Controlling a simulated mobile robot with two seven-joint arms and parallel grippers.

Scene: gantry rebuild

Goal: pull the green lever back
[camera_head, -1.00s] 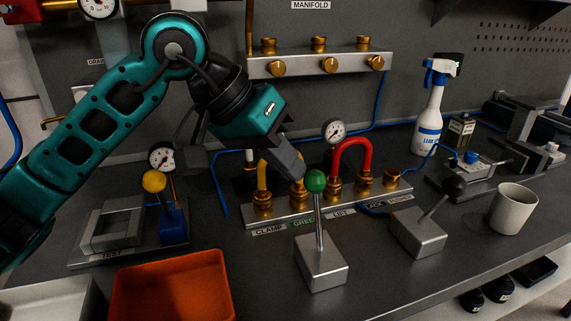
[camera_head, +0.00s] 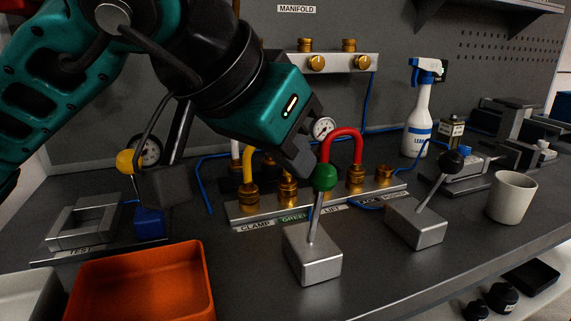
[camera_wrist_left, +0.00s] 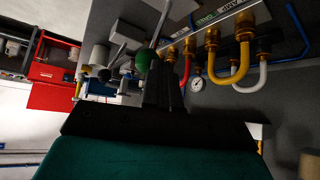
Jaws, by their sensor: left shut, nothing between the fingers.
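The green lever has a green ball knob (camera_head: 324,177) on a thin metal rod that rises from a grey block (camera_head: 313,256) on the bench. The rod leans slightly right in the head view. My left gripper (camera_head: 302,172) is shut and empty, with its fingertips just left of the knob, close to or touching it; I cannot tell which. In the left wrist view, the knob (camera_wrist_left: 145,59) shows just beside the tips of my shut left fingers (camera_wrist_left: 163,72). My right gripper is not in view.
A black-knobbed lever (camera_head: 452,163) and a mug (camera_head: 511,196) stand to the right. The brass-fitted manifold with a red hose (camera_head: 344,135) is behind. The bench in front of the green lever is clear.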

